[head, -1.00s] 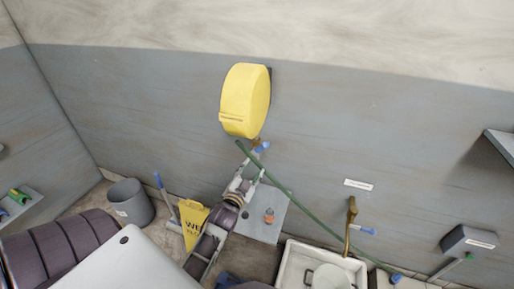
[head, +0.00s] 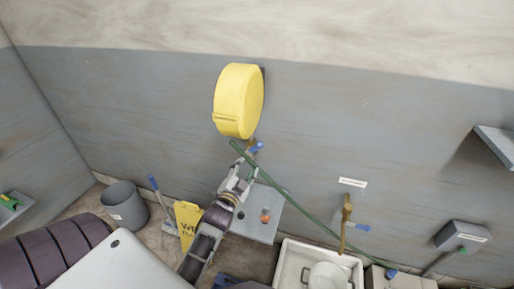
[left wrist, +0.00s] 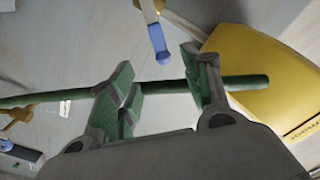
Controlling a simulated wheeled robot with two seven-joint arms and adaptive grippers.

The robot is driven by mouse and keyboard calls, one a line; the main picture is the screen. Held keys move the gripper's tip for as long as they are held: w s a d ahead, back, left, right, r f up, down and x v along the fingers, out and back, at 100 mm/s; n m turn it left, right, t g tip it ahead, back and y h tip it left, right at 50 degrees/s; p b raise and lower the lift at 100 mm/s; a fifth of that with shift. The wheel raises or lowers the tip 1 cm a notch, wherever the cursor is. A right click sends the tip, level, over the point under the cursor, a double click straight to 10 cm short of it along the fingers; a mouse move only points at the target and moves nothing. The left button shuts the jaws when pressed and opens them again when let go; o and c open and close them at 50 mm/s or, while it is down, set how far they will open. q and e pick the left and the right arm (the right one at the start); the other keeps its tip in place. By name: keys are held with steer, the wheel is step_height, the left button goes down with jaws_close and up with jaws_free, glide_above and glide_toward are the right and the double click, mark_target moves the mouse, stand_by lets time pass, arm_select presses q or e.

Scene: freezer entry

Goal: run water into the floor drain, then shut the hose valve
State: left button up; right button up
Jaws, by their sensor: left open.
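The yellow hose reel (head: 238,100) is on the grey wall. A green hose (head: 290,196) slants from just below it down to the lower right. A brass valve with a blue lever (head: 257,147) sits under the reel; the lever also shows in the left wrist view (left wrist: 158,42). My left gripper (head: 245,173) is open just below the valve and beside the hose. In the left wrist view, its green-padded fingers (left wrist: 165,92) are apart, and the hose (left wrist: 60,96) crosses between or behind them. I see no water. I cannot clearly make out the floor drain. My right gripper is out of view.
At the right are a white sink (head: 290,262), a brass tap (head: 346,222) and a grey wall box (head: 464,236).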

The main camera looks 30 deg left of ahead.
mark_target(256, 148)
arm_select(q)
steer(key=shift+p+x, duration=0.9)
steer(key=shift+x, duration=5.85)
steer(key=shift+r, duration=0.1)
jaws_close()
